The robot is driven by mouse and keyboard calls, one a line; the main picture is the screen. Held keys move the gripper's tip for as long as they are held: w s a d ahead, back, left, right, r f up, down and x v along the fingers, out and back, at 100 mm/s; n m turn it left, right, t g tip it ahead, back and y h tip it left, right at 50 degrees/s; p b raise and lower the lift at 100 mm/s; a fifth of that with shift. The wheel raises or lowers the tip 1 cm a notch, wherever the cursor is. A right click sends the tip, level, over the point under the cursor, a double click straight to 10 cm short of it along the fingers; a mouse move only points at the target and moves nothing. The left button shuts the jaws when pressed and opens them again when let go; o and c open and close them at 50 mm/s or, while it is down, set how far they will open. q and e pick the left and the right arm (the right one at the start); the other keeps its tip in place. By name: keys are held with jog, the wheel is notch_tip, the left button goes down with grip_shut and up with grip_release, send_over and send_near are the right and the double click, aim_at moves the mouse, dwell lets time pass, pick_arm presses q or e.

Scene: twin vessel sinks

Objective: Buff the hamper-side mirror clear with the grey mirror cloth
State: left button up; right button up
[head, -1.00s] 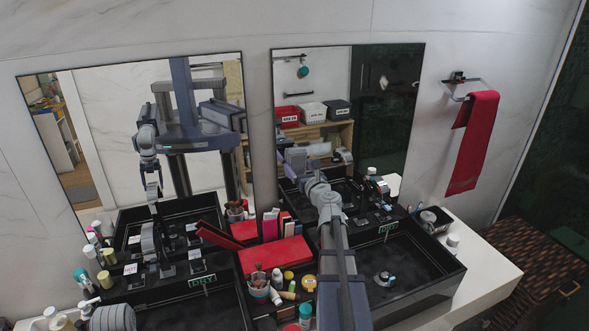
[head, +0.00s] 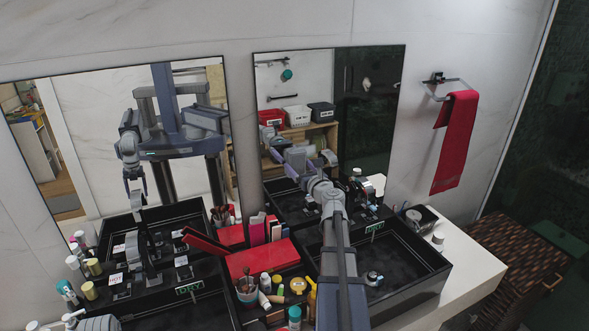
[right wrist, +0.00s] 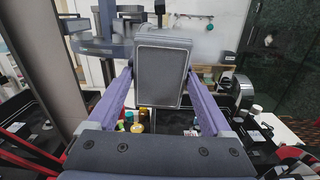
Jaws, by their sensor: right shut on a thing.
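The hamper-side mirror (head: 372,110) is the right one of two wall mirrors in the head view. It reflects shelves with baskets and part of my body. I cannot tell how clear its glass is. My right arm reaches up over the counter, and my right gripper (head: 300,163) is in front of this mirror's lower left part. In the right wrist view its purple fingers are shut on the grey mirror cloth (right wrist: 162,72), a flat, dark-faced pad. I cannot tell whether the cloth touches the glass.
Black sinks (head: 400,262) stand on the white counter (head: 470,262). Between them are a red box (head: 262,258), a cup of brushes (head: 247,290) and several small bottles. A red towel (head: 456,140) hangs at right. A woven hamper (head: 520,255) stands at lower right.

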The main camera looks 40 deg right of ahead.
aim_at(311, 152)
jog(key=shift+s+d, duration=0.4)
jog(key=shift+d, duration=0.85)
jog(key=shift+s+d, duration=0.4)
jog(key=shift+d, duration=0.85)
jog(key=shift+s+d, duration=0.4)
jog(key=shift+d, duration=0.85)
jog(key=shift+w+r+p, duration=0.15)
jog(key=shift+r+p, duration=1.15)
jog(key=shift+f, duration=0.1)
jog(key=shift+w+a, duration=0.15)
jog(key=shift+a, duration=0.65)
jog(key=shift+w+a, duration=0.2)
jog(key=shift+a, duration=0.35)
jog(key=shift+w+a, duration=0.2)
jog(key=shift+a, duration=0.35)
